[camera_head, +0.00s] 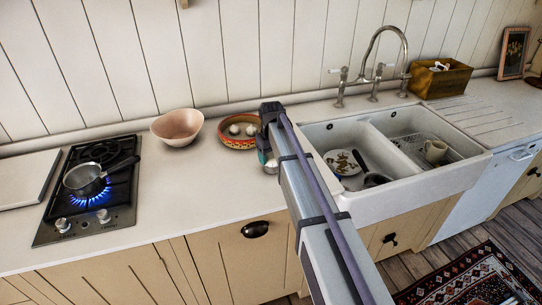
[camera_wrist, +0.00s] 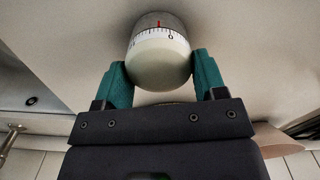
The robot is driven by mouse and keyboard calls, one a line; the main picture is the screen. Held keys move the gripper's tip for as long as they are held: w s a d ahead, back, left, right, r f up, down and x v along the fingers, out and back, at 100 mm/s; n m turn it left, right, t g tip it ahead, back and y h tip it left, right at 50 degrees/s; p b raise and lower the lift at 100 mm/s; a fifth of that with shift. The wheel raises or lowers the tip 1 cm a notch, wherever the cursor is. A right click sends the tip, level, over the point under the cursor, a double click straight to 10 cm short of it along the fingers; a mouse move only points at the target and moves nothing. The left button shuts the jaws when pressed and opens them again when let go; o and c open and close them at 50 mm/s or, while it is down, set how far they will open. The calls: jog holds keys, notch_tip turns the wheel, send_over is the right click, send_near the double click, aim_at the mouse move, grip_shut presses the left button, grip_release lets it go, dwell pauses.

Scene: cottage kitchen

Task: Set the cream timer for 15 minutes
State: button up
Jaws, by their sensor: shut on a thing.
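The cream timer (camera_wrist: 160,62) stands on the worktop and shows large in the wrist view, with a grey top part, a white scale band and a smooth cream part. A red mark (camera_wrist: 158,24) sits on the grey part, a little left of the digit 0 on the scale; other digits are not readable. My gripper (camera_wrist: 161,75) is shut on the timer, one teal finger on each side. In the head view the timer (camera_head: 271,168) is mostly hidden by my gripper (camera_head: 266,158) and arm.
A patterned dish (camera_head: 225,142) with white round items and a pink bowl (camera_head: 177,127) stand left of the timer. A pan (camera_head: 84,180) sits over a lit blue flame on the hob (camera_head: 60,208). The double sink (camera_head: 366,203) is to the right. Worktop in front of the bowl is clear.

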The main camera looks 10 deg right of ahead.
jog(key=m, duration=0.7)
jog(key=shift+d, duration=0.1)
jog(key=m, duration=0.3)
jog(key=shift+d+m, duration=0.1)
jog(key=shift+m, duration=0.3)
jog(key=shift+s+m, duration=0.1)
jog(key=shift+m, duration=1.8)
jog(key=o, duration=0.9)
jog(key=shift+o, duration=0.2)
